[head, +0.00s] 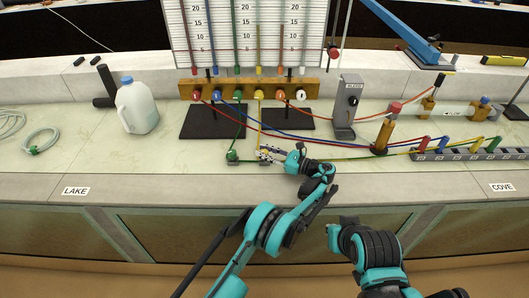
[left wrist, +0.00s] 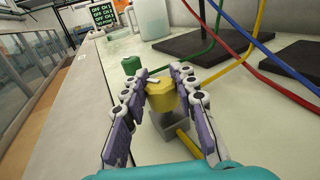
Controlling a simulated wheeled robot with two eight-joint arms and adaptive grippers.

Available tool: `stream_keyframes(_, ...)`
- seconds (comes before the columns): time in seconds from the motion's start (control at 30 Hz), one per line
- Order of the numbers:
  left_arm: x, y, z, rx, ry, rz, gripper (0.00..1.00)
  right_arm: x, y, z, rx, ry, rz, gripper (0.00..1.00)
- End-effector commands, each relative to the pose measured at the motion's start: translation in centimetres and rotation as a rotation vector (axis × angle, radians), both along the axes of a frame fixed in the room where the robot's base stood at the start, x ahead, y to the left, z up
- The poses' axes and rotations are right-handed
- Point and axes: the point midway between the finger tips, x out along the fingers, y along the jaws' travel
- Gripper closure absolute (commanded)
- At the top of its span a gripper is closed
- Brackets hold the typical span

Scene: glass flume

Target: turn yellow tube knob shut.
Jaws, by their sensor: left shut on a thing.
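The yellow tube knob (left wrist: 162,98) sits on a small grey block (left wrist: 176,130) on the bench, with a white mark on its top. My left gripper (left wrist: 160,82) has a finger on each side of the knob and is shut on it. In the head view, my left gripper (head: 271,155) is near the bench's front edge and largely hides the knob. A yellow tube (head: 260,115) runs up from there to the wooden manifold (head: 248,89).
A green knob (head: 232,155) stands just left of my left gripper. Red, blue, green and yellow tubes cross the bench to its right. A white jug (head: 137,106) stands at the left. A grey post (head: 347,104) and a wooden post (head: 383,135) stand at the right.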

Motion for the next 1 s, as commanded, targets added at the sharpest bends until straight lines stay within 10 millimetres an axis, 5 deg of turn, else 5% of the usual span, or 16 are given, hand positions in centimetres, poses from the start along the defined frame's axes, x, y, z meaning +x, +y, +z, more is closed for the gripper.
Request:
stream_keyframes(0.5, 0.04, 0.10, -0.02, 0.000, 0.000, 0.022, 1.00, 0.00, 0.00, 0.00, 0.000, 0.000, 0.000, 1.00)
stream_keyframes(0.53, 0.04, 0.10, -0.02, 0.000, 0.000, 0.022, 0.70, 0.00, 0.00, 0.00, 0.000, 0.000, 0.000, 1.00)
stream_keyframes(0.6, 0.04, 0.10, -0.02, 0.000, 0.000, 0.022, 0.52, 0.00, 0.00, 0.00, 0.000, 0.000, 0.000, 1.00)
stream_keyframes(1.0, 0.04, 0.05, 0.74, 0.000, 0.000, 0.021, 0.51, 0.00, 0.00, 0.00, 0.000, 0.000, 0.000, 1.00)
